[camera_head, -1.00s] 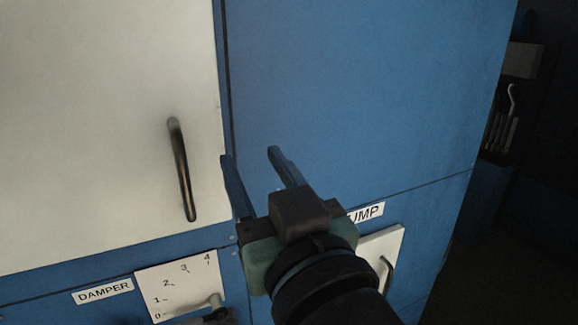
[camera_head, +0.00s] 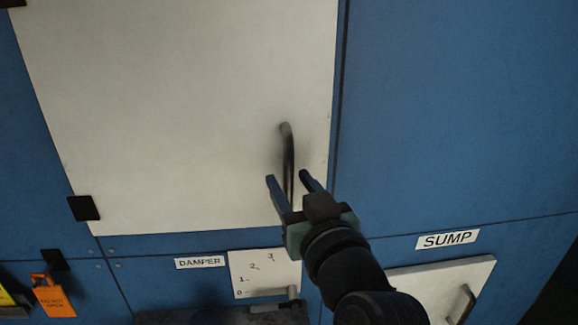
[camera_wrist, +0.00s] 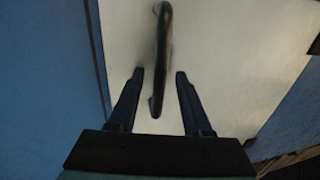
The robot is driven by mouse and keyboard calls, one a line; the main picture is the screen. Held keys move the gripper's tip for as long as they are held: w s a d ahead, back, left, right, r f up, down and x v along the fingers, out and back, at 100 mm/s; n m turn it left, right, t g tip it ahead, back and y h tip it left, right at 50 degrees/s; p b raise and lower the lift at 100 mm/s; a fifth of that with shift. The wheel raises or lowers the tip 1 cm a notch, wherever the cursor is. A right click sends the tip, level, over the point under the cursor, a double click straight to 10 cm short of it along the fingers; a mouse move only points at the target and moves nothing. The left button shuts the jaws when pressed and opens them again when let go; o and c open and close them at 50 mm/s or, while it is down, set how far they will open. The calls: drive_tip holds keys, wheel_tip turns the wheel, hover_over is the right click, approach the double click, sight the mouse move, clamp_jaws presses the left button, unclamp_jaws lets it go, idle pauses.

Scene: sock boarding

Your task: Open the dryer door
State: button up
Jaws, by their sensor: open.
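The dryer door (camera_head: 180,110) is a large pale panel set in a blue cabinet, and it looks closed. Its dark upright bar handle (camera_head: 288,150) is near the door's right edge. My gripper (camera_head: 290,178) is open in front of the handle's lower part, which is partly hidden behind the fingers in the head view. In the wrist view the handle (camera_wrist: 163,55) runs down between the two open fingers (camera_wrist: 157,78), with a gap on each side. Neither finger visibly touches it.
Below the door are a DAMPER label (camera_head: 200,262) and a numbered plate (camera_head: 262,268) with a lever (camera_head: 285,302). A SUMP label (camera_head: 447,239) sits above a small pale hatch (camera_head: 440,282) at right. An orange tag (camera_head: 54,300) hangs at lower left. Dark hinges (camera_head: 83,208) are at the door's left.

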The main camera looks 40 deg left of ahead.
drive_tip(key=shift+x, duration=0.85)
clamp_jaws()
idle(0.8)
